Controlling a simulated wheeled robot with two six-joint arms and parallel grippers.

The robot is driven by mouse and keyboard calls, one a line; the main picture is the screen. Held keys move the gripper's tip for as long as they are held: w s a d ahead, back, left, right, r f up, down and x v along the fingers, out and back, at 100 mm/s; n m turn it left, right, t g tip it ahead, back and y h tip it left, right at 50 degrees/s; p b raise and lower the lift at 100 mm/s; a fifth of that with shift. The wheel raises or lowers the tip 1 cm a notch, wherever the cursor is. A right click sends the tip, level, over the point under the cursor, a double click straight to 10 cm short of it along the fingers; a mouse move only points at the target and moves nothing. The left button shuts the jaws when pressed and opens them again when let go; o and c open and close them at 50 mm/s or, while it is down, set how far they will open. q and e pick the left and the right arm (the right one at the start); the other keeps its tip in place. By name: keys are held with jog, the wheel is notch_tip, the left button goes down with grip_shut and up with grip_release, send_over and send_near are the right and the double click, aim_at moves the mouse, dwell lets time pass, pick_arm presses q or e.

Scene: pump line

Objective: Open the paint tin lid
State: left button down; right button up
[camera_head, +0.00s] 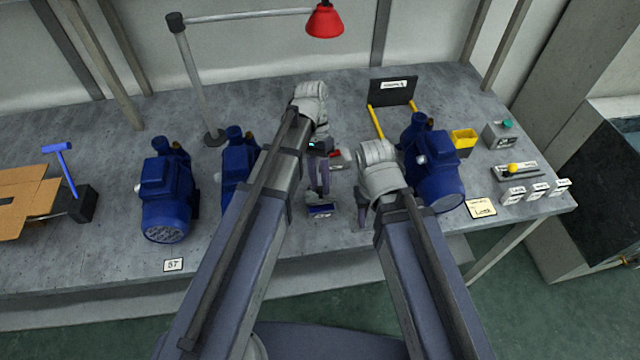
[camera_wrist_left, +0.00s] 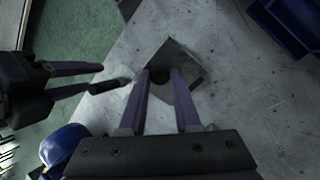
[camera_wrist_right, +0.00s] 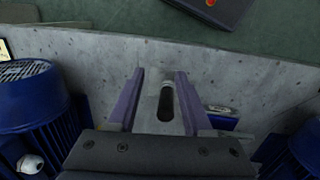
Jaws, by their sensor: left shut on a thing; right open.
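My left gripper (camera_head: 319,192) is shut on a small blue thing with a pale label (camera_head: 320,210) at the middle front of the bench. In the left wrist view its fingers close on a grey squarish top with a dark round spot (camera_wrist_left: 178,60); I cannot tell for sure that this is the paint tin or its lid. My right gripper (camera_head: 361,212) is open just to the right, fingers pointing down. In the right wrist view a short dark rod with a pale tip (camera_wrist_right: 165,105) lies between its fingers. The left arm partly hides the area.
Blue pumps stand at left (camera_head: 168,200), middle (camera_head: 236,165) and right (camera_head: 435,175), close beside my arms. A red lamp (camera_head: 325,20) overhangs the back. A yellow bin (camera_head: 464,140) and control box (camera_head: 499,134) are at right.

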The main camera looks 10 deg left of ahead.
pick_arm(q)
jog(key=c, duration=0.6)
grip_release()
jog(key=p+v, duration=0.7)
jog(key=v, duration=0.1)
pick_arm(e)
notch_tip(320, 180, up, 7)
pick_arm(q)
jog(key=shift+f, duration=0.1)
